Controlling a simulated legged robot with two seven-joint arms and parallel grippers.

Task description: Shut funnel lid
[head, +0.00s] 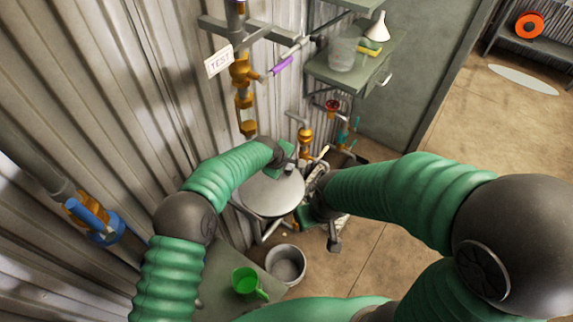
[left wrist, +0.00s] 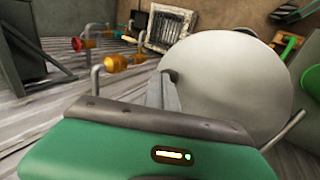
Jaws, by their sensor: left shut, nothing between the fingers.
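A round pale grey lid (head: 268,195) sits low in the middle of the head view, with metal legs below it. It fills the right middle of the left wrist view (left wrist: 228,85). My left gripper (head: 290,164) is at the lid's far edge, shut and empty. In the left wrist view its fingers (left wrist: 168,88) overlap the lid's left edge; I cannot tell whether they touch it. My right gripper (head: 312,205) is just right of the lid, mostly hidden by its arm, and its jaws are unclear. The funnel under the lid is hidden.
A corrugated wall with pipes and orange valves (head: 242,70) runs along the left. A grey bucket (head: 286,264) and a green mug (head: 246,281) stand in front of the lid. A shelf (head: 345,74) is at the back. Open floor (head: 440,135) lies to the right.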

